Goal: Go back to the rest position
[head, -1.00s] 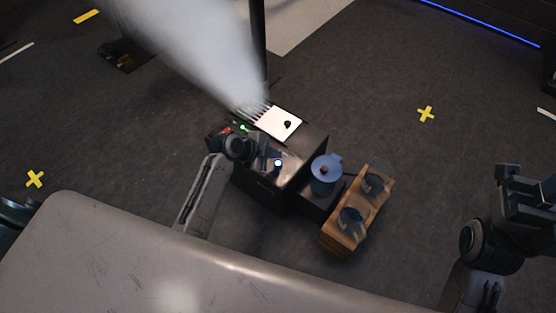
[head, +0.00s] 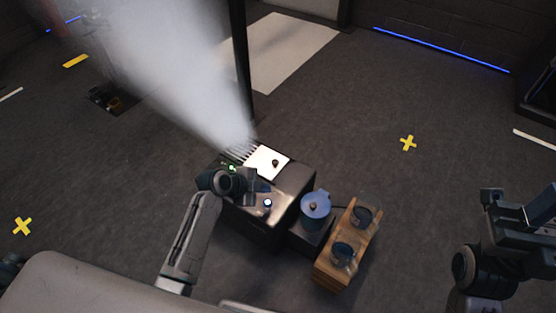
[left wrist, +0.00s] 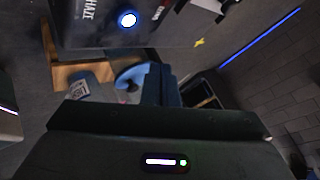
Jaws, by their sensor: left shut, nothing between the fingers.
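My left gripper (head: 262,187) is above the top of a dark box-shaped machine (head: 262,230), close to a lit white-blue button (head: 268,203). It is shut and empty; its closed fingers (left wrist: 160,85) also show in the left wrist view. There the lit button (left wrist: 128,19) and part of the word "HAZE" on the machine show beyond the fingers, apart from them. My right gripper (head: 522,212) is raised at the right edge of the head view, away from the machine. Its fingertips do not show clearly.
A blue lidded pot (head: 315,208) and a wooden stand (head: 330,268) with two glass jars stand to the right. Open floor surrounds them.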

